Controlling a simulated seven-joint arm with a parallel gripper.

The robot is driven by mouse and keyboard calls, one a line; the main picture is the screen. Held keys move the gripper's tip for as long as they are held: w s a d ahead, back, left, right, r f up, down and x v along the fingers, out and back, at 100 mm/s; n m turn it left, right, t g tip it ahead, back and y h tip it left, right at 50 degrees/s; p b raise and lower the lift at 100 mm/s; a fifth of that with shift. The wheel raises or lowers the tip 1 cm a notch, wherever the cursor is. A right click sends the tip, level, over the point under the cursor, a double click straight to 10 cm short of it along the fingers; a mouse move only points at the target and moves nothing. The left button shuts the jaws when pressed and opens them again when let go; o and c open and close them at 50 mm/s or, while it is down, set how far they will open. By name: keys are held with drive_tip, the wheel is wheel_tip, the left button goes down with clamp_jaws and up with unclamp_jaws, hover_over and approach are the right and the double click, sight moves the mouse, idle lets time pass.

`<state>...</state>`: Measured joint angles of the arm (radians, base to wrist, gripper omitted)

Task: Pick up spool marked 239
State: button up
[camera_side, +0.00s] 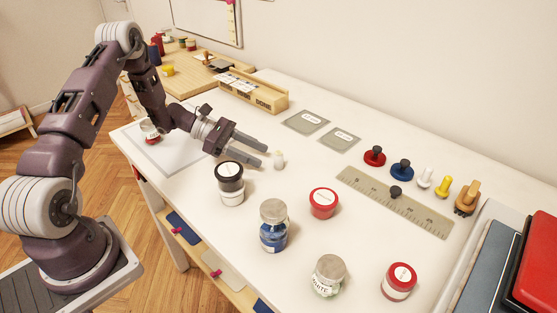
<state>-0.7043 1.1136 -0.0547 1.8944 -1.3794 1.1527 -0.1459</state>
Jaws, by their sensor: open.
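My gripper (262,155) is open and low over the white table, its two fingers pointing right. A small pale spool-like piece (278,160) stands upright just beyond the fingertips; I cannot tell whether they touch it. Further right stand a white piece (425,178) and a yellow piece (443,187), both upright and spool-like. No number 239 is legible on any of them, so I cannot tell which one is marked so.
A black-lidded jar (230,183), a blue jar (274,226), a red-lidded jar (323,203) and more jars stand in front of my gripper. A wooden box (253,91) is behind.

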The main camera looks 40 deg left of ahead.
sight(278, 160)
drive_tip(key=x, duration=0.6)
drive_tip(key=shift+w+d+r, duration=0.25)
drive_tip(key=shift+w+d, duration=0.1)
drive_tip(key=shift+d, duration=0.05)
clamp_jaws()
